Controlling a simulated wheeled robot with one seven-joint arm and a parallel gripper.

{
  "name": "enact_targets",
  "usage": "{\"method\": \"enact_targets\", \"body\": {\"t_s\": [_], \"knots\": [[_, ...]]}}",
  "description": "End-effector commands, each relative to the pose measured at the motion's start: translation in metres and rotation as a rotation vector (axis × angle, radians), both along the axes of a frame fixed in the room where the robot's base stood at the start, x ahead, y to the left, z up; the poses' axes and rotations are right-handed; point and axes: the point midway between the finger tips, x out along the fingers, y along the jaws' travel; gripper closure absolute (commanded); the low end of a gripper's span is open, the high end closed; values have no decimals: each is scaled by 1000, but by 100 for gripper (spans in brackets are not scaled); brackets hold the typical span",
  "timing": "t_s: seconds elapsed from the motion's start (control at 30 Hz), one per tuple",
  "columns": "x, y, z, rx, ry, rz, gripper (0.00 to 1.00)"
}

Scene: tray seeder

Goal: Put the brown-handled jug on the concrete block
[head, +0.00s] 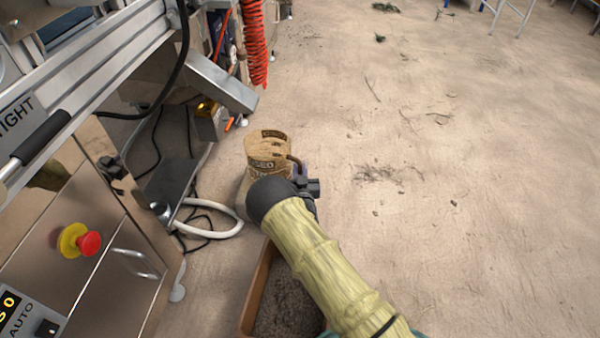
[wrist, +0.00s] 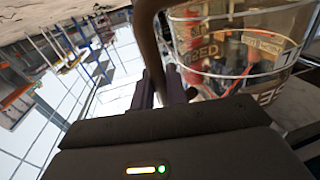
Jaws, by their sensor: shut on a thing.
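The jug (wrist: 240,45) fills the upper right of the wrist view. It looks see-through, with pale rings and printed marks on its wall. Its brown handle (wrist: 148,35) runs down between the fingers of my gripper (wrist: 163,90), which is shut on it. In the head view my gripper (head: 303,175) is near the middle, and the handle (head: 296,161) shows just above it. The jug's body there is hard to separate from a tan, printed shape behind it. I cannot make out the concrete block in either view.
A steel machine (head: 90,180) with a red stop button (head: 89,243) stands at left. A white hose (head: 215,232) lies beside its foot. A brown box (head: 256,290) of grey granular matter sits below my arm. The floor (head: 470,200) at right is mostly clear.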

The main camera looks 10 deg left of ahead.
Motion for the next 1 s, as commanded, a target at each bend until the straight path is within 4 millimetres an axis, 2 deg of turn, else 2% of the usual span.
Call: {"method": "enact_targets", "body": {"t_s": [0.13, 0.17, 0.27, 0.67, 0.87, 1.0], "knots": [[0, 0, -2, 1, -1, 0, 100], [0, 0, -3, 0, 1, 0, 83], [0, 0, -2, 0, 1, 0, 64], [-3, -1, 1, 0, 2, 0, 64], [-24, -6, 4, -2, 4, 0, 64], [-45, -12, 4, -3, 4, 0, 64]]}}
